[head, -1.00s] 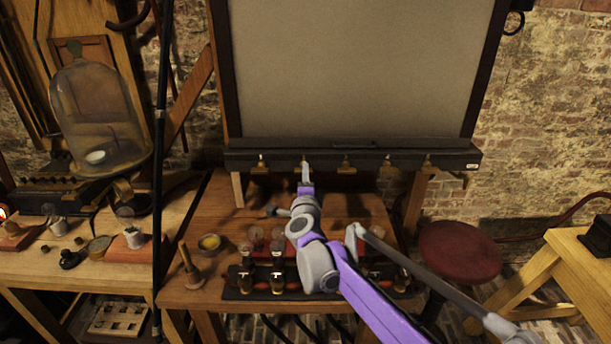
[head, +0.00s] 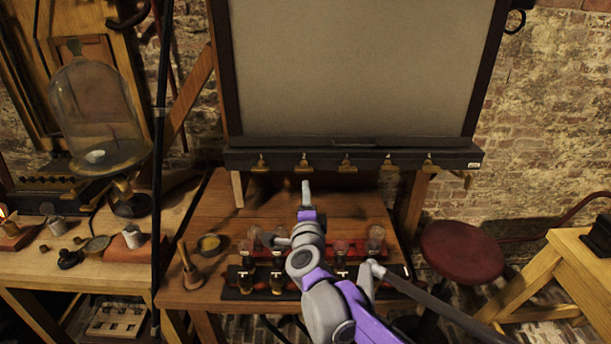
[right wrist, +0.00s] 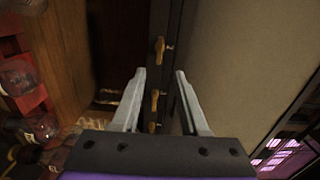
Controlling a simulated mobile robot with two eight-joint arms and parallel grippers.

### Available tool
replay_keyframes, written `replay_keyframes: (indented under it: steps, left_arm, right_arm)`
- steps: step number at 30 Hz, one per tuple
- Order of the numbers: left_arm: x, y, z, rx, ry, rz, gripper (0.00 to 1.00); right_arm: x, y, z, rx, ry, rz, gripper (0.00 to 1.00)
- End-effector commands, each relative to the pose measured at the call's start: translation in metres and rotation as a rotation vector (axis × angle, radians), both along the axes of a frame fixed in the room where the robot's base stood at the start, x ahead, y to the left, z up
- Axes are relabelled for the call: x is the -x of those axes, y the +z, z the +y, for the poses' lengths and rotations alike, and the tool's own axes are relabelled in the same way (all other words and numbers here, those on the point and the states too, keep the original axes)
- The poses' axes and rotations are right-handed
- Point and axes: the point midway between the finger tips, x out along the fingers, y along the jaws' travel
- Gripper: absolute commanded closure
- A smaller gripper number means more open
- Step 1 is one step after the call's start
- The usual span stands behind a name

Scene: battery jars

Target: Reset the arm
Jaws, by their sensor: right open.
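My right arm, purple and grey, reaches in from the bottom right of the head view. Its gripper (head: 306,192) is above the wooden table, below the dark ledge of the large framed panel. In the right wrist view, the two grey fingers (right wrist: 158,85) are spread apart with nothing between them. Brass hooks (right wrist: 159,48) on the dark ledge show beyond the fingers. Glass jars (head: 375,238) stand in a red rack on the table, partly hidden behind my arm. My left gripper is not in view.
The panel (head: 360,70) stands behind the table, its dark ledge (head: 350,155) carrying several brass hooks. A black rack (head: 233,292) lies at the table's front edge. At left are a wooden pestle (head: 188,265), a bowl (head: 210,245) and a glass dome (head: 97,110). A red stool (head: 462,252) stands right.

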Motion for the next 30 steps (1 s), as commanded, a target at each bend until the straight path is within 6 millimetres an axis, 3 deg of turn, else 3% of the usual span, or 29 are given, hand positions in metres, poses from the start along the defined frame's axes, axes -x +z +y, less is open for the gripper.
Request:
replay_keyframes:
  steps: [5,8,11,15,21,25,30]
  left_arm:
    - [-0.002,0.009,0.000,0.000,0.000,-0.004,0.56]
    - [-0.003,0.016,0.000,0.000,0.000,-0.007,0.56]
    - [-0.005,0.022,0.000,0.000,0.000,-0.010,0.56]
    - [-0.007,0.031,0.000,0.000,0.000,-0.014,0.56]
    - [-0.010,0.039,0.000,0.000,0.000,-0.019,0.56]
    - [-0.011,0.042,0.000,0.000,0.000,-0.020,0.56]
    - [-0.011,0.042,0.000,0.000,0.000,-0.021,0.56]
  right_arm:
    - [0.041,0.010,-0.012,0.249,0.155,0.037,0.56]
    - [0.086,-0.003,-0.024,0.486,0.290,0.104,0.56]
    - [0.139,-0.033,-0.043,0.726,0.423,0.207,0.56]
    - [0.221,-0.089,-0.082,1.025,0.590,0.404,0.56]
    - [0.317,-0.151,-0.139,1.287,0.755,0.677,0.56]
    - [0.354,-0.172,-0.162,1.363,0.813,0.793,0.56]
    - [0.368,-0.179,-0.171,1.389,0.834,0.840,0.56]
